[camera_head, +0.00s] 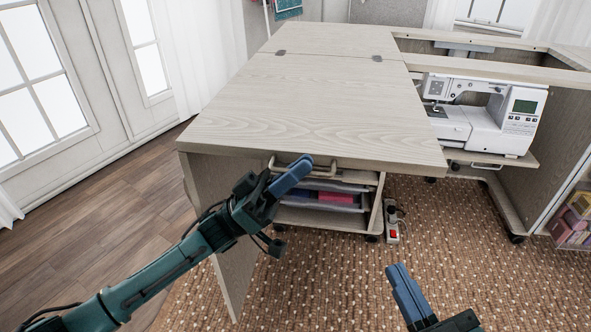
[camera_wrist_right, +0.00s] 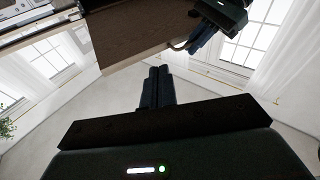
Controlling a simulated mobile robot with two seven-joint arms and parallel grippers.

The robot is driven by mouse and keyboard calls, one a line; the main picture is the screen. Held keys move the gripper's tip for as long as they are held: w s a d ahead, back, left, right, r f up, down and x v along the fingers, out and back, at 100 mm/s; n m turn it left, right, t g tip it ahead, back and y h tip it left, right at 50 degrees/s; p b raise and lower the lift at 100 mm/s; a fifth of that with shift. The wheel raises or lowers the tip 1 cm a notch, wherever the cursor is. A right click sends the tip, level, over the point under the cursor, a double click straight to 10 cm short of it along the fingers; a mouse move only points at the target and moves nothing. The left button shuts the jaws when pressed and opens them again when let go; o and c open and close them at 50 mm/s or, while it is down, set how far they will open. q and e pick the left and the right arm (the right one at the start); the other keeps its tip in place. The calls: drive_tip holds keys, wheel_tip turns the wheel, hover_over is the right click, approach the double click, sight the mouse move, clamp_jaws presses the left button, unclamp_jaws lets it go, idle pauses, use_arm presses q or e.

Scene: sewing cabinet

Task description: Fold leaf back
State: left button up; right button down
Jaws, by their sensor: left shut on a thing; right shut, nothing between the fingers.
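The pale wood-grain leaf (camera_head: 300,105) lies flat, level with the cabinet top (camera_head: 335,38) and joined to it by two dark hinges (camera_head: 280,52). A pale handle (camera_head: 330,163) sits at the leaf's front edge. My left gripper (camera_head: 298,170) is shut on the handle, its fingers covering part of it. The right wrist view shows the leaf's brown underside (camera_wrist_right: 125,45) and my left gripper (camera_wrist_right: 203,35) at its edge. My right gripper (camera_head: 400,285) is shut and empty, low in front of the leaf; its closed fingers (camera_wrist_right: 158,85) show in the right wrist view.
A white sewing machine (camera_head: 490,112) stands on a lowered platform in the cabinet opening, right of the leaf. A leg panel (camera_head: 225,220) supports the leaf's left side. A drawer cart (camera_head: 325,208) and power strip (camera_head: 392,222) are underneath. The carpet (camera_head: 330,280) in front is clear.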

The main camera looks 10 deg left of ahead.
use_arm(q)
clamp_jaws()
